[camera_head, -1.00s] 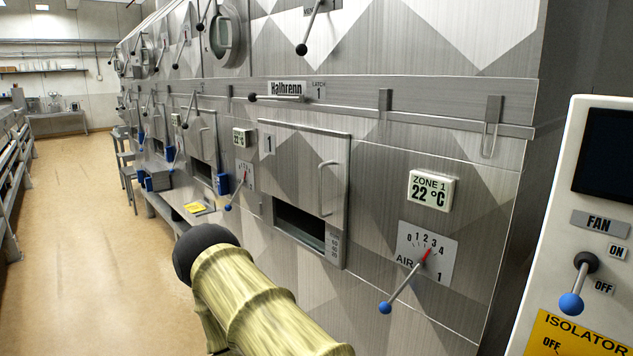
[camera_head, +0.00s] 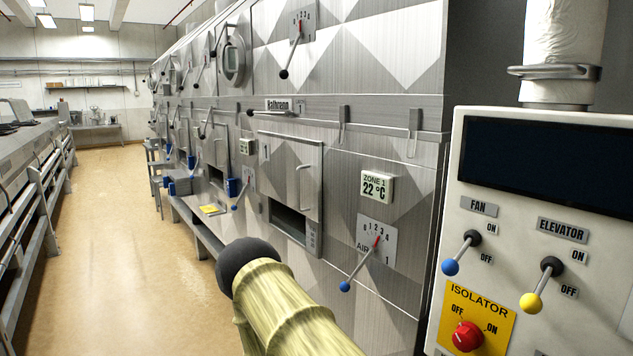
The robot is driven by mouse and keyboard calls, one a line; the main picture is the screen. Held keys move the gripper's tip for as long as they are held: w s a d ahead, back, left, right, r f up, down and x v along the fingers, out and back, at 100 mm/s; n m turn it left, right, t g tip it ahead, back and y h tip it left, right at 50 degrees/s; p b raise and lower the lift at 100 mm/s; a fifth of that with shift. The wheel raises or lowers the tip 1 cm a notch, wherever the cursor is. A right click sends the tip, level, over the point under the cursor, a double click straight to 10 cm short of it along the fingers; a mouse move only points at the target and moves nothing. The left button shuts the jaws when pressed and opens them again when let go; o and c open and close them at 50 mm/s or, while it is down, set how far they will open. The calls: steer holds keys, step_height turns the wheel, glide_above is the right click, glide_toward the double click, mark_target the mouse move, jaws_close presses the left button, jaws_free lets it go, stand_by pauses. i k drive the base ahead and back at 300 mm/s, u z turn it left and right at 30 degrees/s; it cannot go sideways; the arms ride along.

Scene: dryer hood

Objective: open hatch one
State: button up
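Hatch one (camera_head: 291,170) is a grey metal panel marked "1" on the dryer wall, with a pale vertical bar handle (camera_head: 306,188) on its right side. A dark slot (camera_head: 288,221) shows below the panel. A latch lever (camera_head: 270,112) with a black knob, by the "LATCH 1" label, lies level along the rail above the hatch. Part of my arm (camera_head: 290,305), yellow-green with a dark rounded end, shows at the bottom centre in front of the dryer. My gripper is not in view.
An air lever (camera_head: 360,270) with a blue knob and a "ZONE 1" display (camera_head: 377,187) are right of the hatch. A control panel (camera_head: 540,230) stands at the near right. A bench (camera_head: 200,228) runs along the dryer's foot. The aisle floor (camera_head: 120,230) is clear.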

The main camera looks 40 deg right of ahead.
mark_target(290, 167)
steer(key=z, duration=0.65)
steer(key=i, duration=0.3)
